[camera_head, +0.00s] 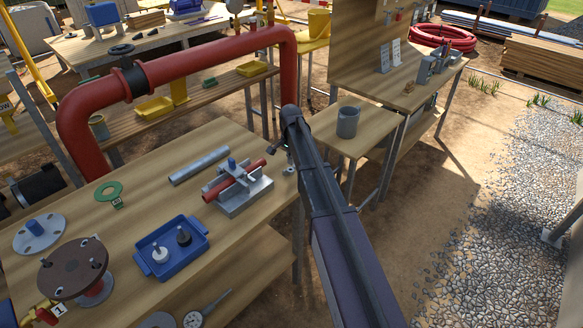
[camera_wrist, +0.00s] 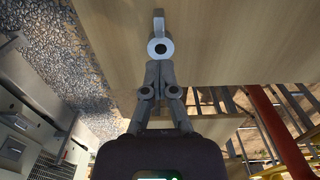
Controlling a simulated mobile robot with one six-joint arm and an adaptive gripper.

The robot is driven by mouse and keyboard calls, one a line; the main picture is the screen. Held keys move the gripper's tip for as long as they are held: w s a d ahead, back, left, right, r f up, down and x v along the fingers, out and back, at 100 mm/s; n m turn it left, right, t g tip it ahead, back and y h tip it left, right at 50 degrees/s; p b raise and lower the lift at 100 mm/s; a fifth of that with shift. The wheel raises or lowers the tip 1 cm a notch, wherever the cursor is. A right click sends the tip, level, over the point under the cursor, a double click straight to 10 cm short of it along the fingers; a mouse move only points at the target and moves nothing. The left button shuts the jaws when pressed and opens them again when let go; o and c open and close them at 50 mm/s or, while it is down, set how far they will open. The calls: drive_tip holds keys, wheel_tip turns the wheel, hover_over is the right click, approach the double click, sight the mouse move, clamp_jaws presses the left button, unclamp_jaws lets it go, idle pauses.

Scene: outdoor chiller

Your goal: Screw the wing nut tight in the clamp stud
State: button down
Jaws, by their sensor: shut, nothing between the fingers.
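My gripper (camera_wrist: 157,66) is shut and empty in the wrist view, with its fingertips together. Just beyond the tips is a small grey metal fitting (camera_wrist: 160,47) with a round pale face, a dark centre and a tab rising from it. It seems to be the clamp stud or wing nut; I cannot tell which. A small grey piece (camera_head: 289,170) shows at the bench edge in the head view, below my gripper (camera_head: 272,149). A grey clamp block (camera_head: 244,196) holds a red rod (camera_head: 222,187) close by, with a blue knob (camera_head: 232,164) on top.
A blue tray (camera_head: 143,262) with a white and a black piece stands on the wooden bench. A large red pipe (camera_head: 210,55) arches behind. A grey cup (camera_head: 348,122) stands to the right.

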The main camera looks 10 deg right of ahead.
wheel_tip(320, 180, up, 4)
drive_tip(key=p, duration=0.3)
drive_tip(key=shift+a+r+p, duration=0.1)
drive_tip(key=shift+p, duration=0.2)
idle(0.5)
drive_tip(key=s+a+r+p, duration=0.5)
drive_tip(key=a+r+p, duration=0.3)
drive_tip(key=r+p, duration=0.1)
drive_tip(key=s+a+r+p, duration=0.5)
drive_tip(key=a+r+p, duration=0.3)
drive_tip(key=r+p, duration=0.2)
drive_tip(key=shift+s+a+r, duration=0.15)
drive_tip(key=shift+s+a, duration=0.1)
drive_tip(key=shift+s, duration=0.1)
drive_tip(key=shift+f, duration=0.2)
wheel_tip(320, 180, down, 5)
drive_tip(key=b, duration=0.5)
drive_tip(key=shift+f, duration=0.2)
drive_tip(key=shift+d, duration=0.1)
idle(0.4)
